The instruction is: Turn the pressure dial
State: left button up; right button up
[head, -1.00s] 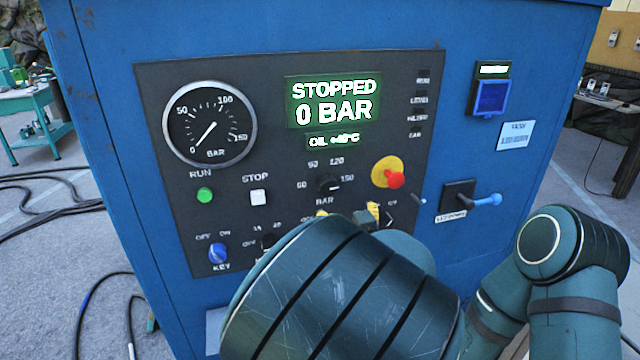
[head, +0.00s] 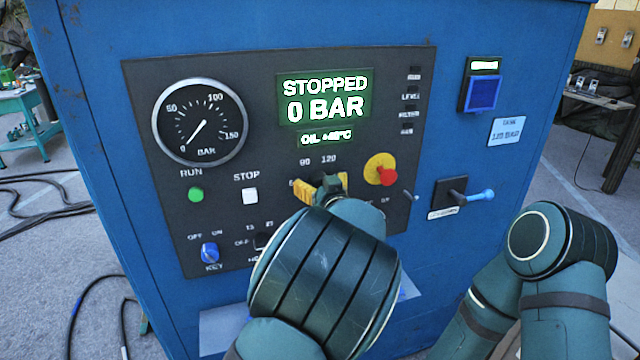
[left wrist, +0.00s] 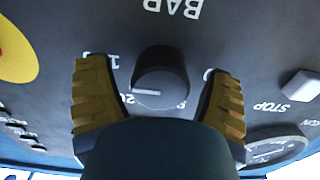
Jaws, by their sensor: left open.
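The pressure dial (left wrist: 160,72) is a round black knob with a pale pointer line, below the 90 and 120 marks on the dark control panel (head: 385,85). My left gripper (head: 324,188) is in front of it and hides most of it in the head view. In the left wrist view, the two yellow-padded fingers (left wrist: 157,85) stand open on either side of the dial, with a small gap showing at each side. The display (head: 325,98) reads STOPPED, 0 BAR. The gauge (head: 200,122) needle points near 0. My right gripper is out of view.
A red emergency knob on a yellow disc (head: 380,170) is close right of the gripper. The green RUN button (head: 196,194), white STOP button (head: 250,195) and blue key switch (head: 210,252) are to the left. A blue-handled lever (head: 478,196) sticks out at right.

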pick_arm(q)
jog(key=c, duration=1.2)
jog(key=n+b, duration=0.1)
jog(key=n, duration=0.1)
jog(key=n+b, duration=0.2)
jog(key=shift+a+f, duration=0.1)
jog(key=shift+f, duration=0.1)
jog(key=n+b, duration=0.4)
jog(key=n, duration=0.1)
jog(key=shift+b, duration=0.3)
jog(key=shift+n+b, duration=0.7)
jog(key=shift+n, duration=0.6)
jog(key=shift+r, duration=0.1)
